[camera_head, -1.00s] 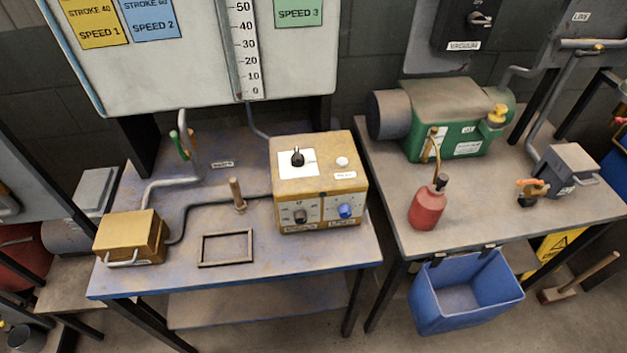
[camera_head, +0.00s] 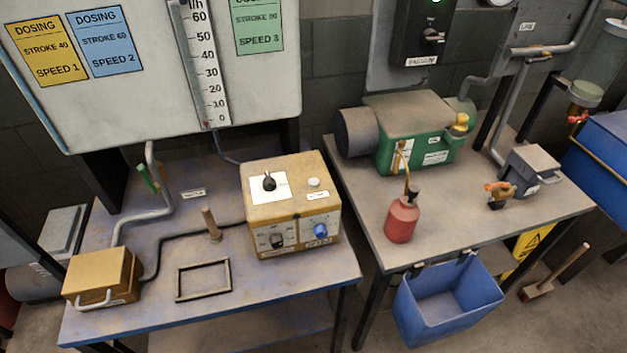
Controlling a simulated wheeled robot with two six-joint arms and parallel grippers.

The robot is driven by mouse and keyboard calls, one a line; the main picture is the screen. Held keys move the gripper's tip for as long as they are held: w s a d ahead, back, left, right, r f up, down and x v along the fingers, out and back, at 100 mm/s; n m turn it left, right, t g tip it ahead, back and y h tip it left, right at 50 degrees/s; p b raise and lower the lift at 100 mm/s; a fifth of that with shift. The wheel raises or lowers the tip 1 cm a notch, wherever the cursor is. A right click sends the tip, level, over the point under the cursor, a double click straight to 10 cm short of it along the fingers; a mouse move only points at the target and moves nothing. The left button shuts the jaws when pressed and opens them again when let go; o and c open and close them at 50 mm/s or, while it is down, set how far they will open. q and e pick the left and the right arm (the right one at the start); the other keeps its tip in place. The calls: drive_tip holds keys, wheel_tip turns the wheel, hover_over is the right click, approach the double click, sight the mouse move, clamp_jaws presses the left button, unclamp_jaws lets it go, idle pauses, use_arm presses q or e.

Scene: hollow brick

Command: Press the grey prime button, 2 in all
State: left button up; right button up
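A yellow control box (camera_head: 294,203) stands on the left table. Its top has a black knob (camera_head: 269,182) on a white plate and a small pale grey-white round button (camera_head: 314,182) with a label in front of it. Its front has a dark knob (camera_head: 277,241) and a blue knob (camera_head: 320,231). The labels are too small to read, so I cannot tell for certain that the pale button is the prime button. Neither of my grippers is in view.
The left table (camera_head: 160,325) also holds a brass-coloured box (camera_head: 103,275), an empty dark frame (camera_head: 204,280) and an upright wooden peg (camera_head: 211,225). The right table (camera_head: 352,215) holds a green pump (camera_head: 412,130) and a red bottle (camera_head: 402,219). A blue bin (camera_head: 447,302) hangs at its front.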

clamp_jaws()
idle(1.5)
